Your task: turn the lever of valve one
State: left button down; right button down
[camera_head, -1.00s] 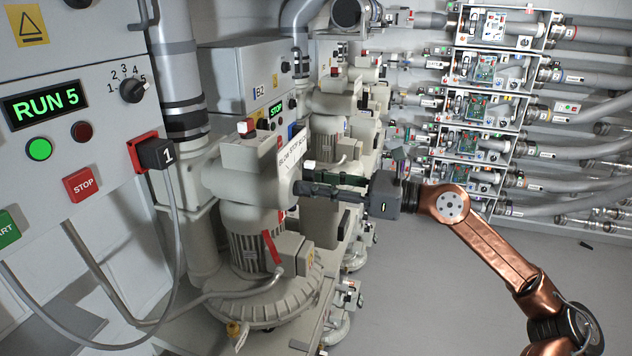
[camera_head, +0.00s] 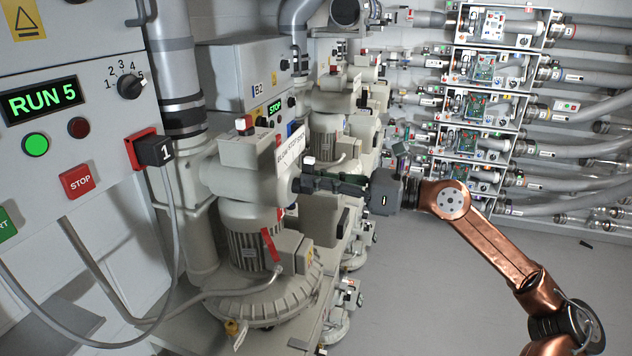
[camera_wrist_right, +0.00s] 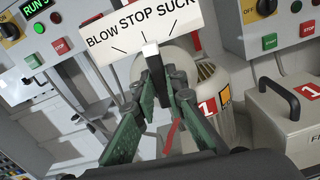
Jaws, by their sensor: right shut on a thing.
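Valve one's beige housing (camera_head: 238,165) sits on top of the near blower (camera_head: 255,245), with a white sign (camera_head: 290,147) that reads BLOW STOP SUCK in the right wrist view (camera_wrist_right: 130,28). The lever (camera_wrist_right: 151,62) is black with a white tip, and the tip is below the middle of the sign. My right gripper (camera_head: 303,184) reaches in from the right at the valve's face. In the right wrist view its green fingers (camera_wrist_right: 160,85) are shut on the lever, which stands up between them. The head view shows the lever's white tip (camera_head: 309,160) above the fingers. My left gripper is not in view.
A control panel (camera_head: 100,45) at the left shows RUN 5, with a red STOP button (camera_head: 77,181). A grey cable (camera_head: 172,235) hangs from its plug marked 1 (camera_head: 155,151). More blowers (camera_head: 335,95) stand behind. The floor (camera_head: 430,280) below my right arm is clear.

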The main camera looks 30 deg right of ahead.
jog(key=m, duration=0.1)
jog(key=m+b, duration=0.2)
jog(key=m, duration=0.1)
jog(key=shift+w+d+f, duration=0.25)
jog(key=shift+d, duration=0.05)
jog(key=shift+w+d+f+m+b, duration=0.1)
jog(key=shift+m+b, duration=0.3)
jog(key=shift+m, duration=0.45)
jog(key=shift+w+d+m+b, duration=0.1)
jog(key=shift+m+b, duration=0.25)
jog(key=shift+m, duration=0.5)
jog(key=c, duration=2)
grip_release()
jog(key=shift+o, duration=0.2)
jog(key=v, duration=1.1)
jog(key=shift+s+d, duration=0.3)
